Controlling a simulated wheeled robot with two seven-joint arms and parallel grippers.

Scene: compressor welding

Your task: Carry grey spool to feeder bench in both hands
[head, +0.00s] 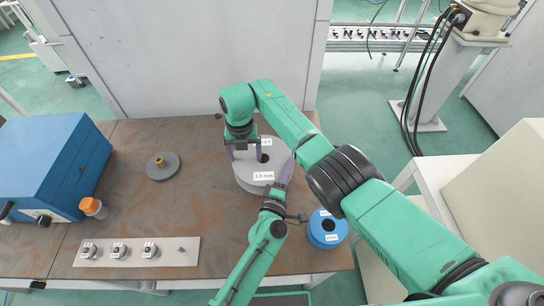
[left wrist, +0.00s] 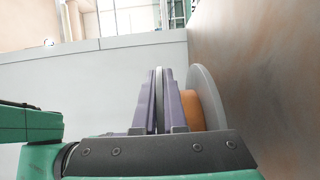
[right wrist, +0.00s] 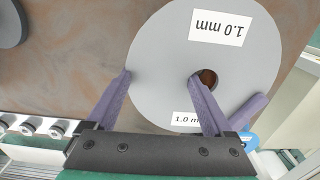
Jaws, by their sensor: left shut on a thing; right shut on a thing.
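The grey spool (head: 247,178), with white 1.0 mm labels, is at the right part of the brown table, its face up. My left gripper (head: 284,178) is shut on its near right rim. In the left wrist view the fingers (left wrist: 162,100) pinch one thin grey flange (left wrist: 209,105), the orange winding beside it. My right gripper (head: 243,152) points down from above and is shut on the spool's left part, one finger at the outer edge, one in the centre hole (right wrist: 208,78). I cannot tell whether the spool touches the table. No feeder bench is identifiable.
A blue spool (head: 326,229) stands close right. A grey wall panel (head: 200,55) rises behind.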

